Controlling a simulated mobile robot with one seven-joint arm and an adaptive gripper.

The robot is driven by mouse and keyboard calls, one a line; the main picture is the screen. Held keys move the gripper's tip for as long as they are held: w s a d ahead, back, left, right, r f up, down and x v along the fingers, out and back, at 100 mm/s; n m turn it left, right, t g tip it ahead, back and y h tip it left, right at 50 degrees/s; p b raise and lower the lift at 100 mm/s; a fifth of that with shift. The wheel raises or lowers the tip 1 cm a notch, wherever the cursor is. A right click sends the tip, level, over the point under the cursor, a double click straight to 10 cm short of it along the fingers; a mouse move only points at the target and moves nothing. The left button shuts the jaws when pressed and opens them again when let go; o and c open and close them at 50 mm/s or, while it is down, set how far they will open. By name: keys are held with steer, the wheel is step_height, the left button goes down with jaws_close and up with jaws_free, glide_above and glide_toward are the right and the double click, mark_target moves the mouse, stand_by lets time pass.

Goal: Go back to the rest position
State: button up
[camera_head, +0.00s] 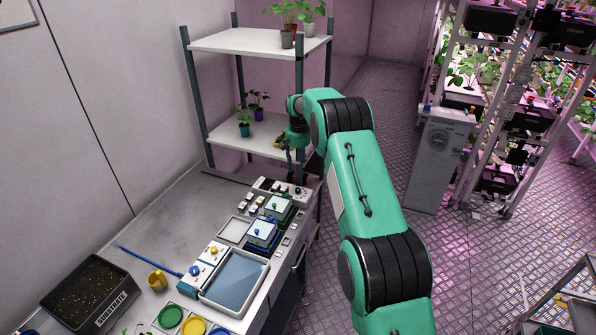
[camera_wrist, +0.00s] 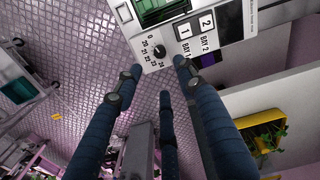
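My gripper (camera_head: 291,165) is at the end of my green arm, above the far right end of the bench beside the shelf rack. In the wrist view my gripper (camera_wrist: 156,68) shows dark blue fingers spread apart with nothing between them. Beyond the fingertips is a white control panel (camera_wrist: 148,63) with a black dial, a number scale and buttons marked BAY 1 and BAY 2. I cannot tell from these views whether a fingertip touches the panel. The panel also shows in the head view (camera_head: 265,185), partly hidden by the gripper.
A shelf rack (camera_head: 240,40) with potted plants stands behind the gripper. Open floor (camera_head: 385,130) lies right of the rack.

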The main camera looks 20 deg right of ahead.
stand_by(0.5)
steer(key=s+a+r+n+t+b, duration=0.1)
steer(key=s+a+r, duration=0.3)
steer(key=r, duration=0.5)
steer(key=s+a+r+b, duration=0.1)
steer(key=s+a+r, duration=0.2)
steer(key=s+r, duration=0.4)
steer(key=s+a+r+n+t+b, duration=0.1)
steer(key=s+a+r, duration=0.2)
steer(key=s+r, duration=0.4)
steer(key=s+a+r+t+b, duration=0.1)
steer(key=s+a+r, duration=0.3)
steer(key=s, duration=0.5)
steer(key=s+a+r+n+t+b, duration=0.1)
steer(key=s+a, duration=0.1)
steer(key=s, duration=0.7)
steer(key=s+a+r+b, duration=0.1)
steer(key=s+a+r, duration=0.1)
steer(key=s, duration=0.8)
steer(key=s+a+f, duration=0.1)
steer(key=s+f, duration=0.2)
steer(key=s, duration=0.5)
steer(key=s+a+f+n+t+b, duration=0.1)
steer(key=s+f, duration=0.3)
steer(key=s, duration=0.4)
steer(key=shift+a+f+n+t, duration=0.15)
steer(key=shift+f+n+t, duration=0.05)
steer(key=shift+n+t, duration=0.1)
